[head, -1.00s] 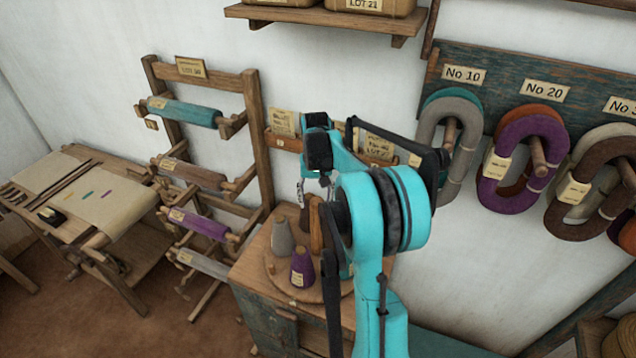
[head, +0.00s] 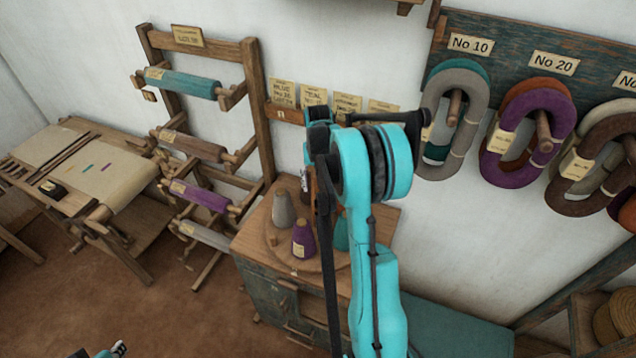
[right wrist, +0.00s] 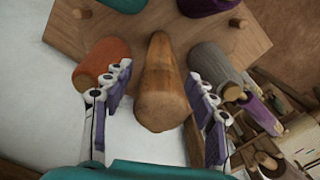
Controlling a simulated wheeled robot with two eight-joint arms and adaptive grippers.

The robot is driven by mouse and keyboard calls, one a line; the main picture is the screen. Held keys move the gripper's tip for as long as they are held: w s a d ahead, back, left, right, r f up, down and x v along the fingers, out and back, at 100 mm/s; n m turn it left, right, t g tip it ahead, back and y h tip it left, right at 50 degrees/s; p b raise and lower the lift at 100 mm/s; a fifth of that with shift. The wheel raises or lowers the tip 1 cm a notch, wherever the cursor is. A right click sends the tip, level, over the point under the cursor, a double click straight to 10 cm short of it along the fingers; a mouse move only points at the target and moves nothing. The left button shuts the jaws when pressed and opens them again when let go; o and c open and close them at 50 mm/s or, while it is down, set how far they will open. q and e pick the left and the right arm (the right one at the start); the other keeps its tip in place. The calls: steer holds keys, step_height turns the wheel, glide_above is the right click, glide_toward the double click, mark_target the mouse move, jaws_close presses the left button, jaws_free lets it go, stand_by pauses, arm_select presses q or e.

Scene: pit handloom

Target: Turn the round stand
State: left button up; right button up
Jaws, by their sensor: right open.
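The round stand (head: 279,258) is a wooden disc on the cabinet top. It carries a grey cone (head: 283,210), a purple cone (head: 303,239) and a teal cone (head: 341,233), partly hidden by my right arm. In the right wrist view, my right gripper (right wrist: 158,76) is open. Its fingers lie on either side of a tapered wooden post (right wrist: 161,85), with gaps showing. An orange cone (right wrist: 104,62) is left of the post and the grey cone (right wrist: 212,65) right. In the head view my right arm hides the gripper's fingers. A small part of my left gripper (head: 112,350) shows at the bottom edge.
The cabinet (head: 270,292) stands against the white wall. A rack of yarn rollers (head: 257,120) and a low table (head: 135,195) are to its left. Yarn hanks (head: 522,150) hang on a board at the right. Brown floor is free in front.

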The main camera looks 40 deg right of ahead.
steer(key=shift+c, duration=0.2)
jaws_close()
steer(key=shift+m+b, duration=0.4)
steer(key=shift+m, duration=0.1)
steer(key=shift+m+b, duration=0.35)
steer(key=shift+m, duration=0.35)
steer(key=shift+m+b, duration=0.9)
steer(key=shift+m, duration=1.3)
steer(key=shift+m+b, duration=0.65)
steer(key=shift+m, duration=1.25)
steer(key=shift+m+b, duration=0.35)
steer(key=shift+m, duration=1.55)
